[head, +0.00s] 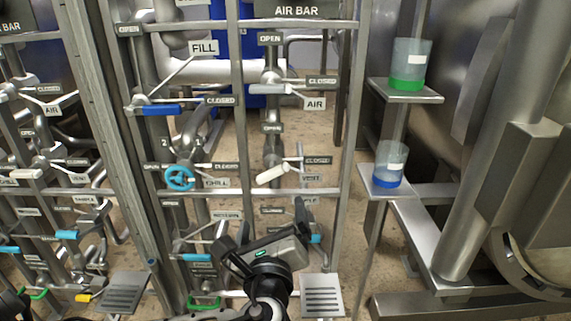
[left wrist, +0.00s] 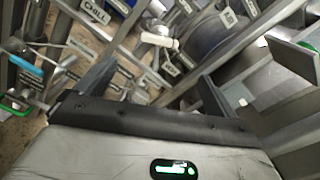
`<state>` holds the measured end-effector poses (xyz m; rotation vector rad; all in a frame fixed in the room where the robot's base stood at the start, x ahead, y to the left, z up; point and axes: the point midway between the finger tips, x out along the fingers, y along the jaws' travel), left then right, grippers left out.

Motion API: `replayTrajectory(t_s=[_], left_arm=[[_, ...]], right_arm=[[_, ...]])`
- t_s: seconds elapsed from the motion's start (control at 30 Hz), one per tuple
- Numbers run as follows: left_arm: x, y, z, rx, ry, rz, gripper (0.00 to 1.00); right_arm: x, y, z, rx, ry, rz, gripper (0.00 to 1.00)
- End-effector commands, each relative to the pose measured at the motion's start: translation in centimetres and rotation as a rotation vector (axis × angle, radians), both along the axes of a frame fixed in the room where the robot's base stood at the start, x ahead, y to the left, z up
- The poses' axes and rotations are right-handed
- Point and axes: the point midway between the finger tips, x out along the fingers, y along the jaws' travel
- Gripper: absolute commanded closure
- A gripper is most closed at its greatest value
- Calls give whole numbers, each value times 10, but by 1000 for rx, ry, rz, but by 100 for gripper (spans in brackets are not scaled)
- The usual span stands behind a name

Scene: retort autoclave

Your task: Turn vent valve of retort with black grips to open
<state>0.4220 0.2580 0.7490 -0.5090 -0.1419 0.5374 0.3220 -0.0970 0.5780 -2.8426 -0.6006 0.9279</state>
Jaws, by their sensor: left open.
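The vent valve's cream lever (head: 272,174) sits on the right-hand pipe column of the middle frame, left of the VENT label (head: 311,178). An OPEN plate (head: 272,128) is above it and a CLOSED plate (head: 318,160) to its right. The lever slopes slightly and stands apart from my gripper. A white lever, probably the same one, shows in the left wrist view (left wrist: 160,41), beyond the fingers. My left gripper (head: 265,236) is open and empty, below the lever; its two dark fingers also show in the left wrist view (left wrist: 154,86). No black grips are clear. My right gripper is not in view.
The frame's uprights and crossbars (head: 237,110) stand around the valves. A blue handwheel (head: 180,178) and a blue FILL lever (head: 155,110) are to the left. The AIR lever (head: 271,89) is above. Shelves with a green-based cup (head: 410,65) and blue-based cup (head: 390,165) stand right.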

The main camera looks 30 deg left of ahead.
Motion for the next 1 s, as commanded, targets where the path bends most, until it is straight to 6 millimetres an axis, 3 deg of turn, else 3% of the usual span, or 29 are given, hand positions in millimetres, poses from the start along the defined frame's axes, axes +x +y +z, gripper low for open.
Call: replayTrajectory(t_s=[0.17, 0.7, 1.0], left_arm=[[19, 12, -1, 3, -1, 3, 5], [113, 70, -1, 1, -1, 3, 5], [133, 82, -1, -2, 1, 0, 5]], right_arm=[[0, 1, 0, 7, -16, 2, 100], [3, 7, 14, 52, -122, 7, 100], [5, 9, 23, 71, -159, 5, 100]])
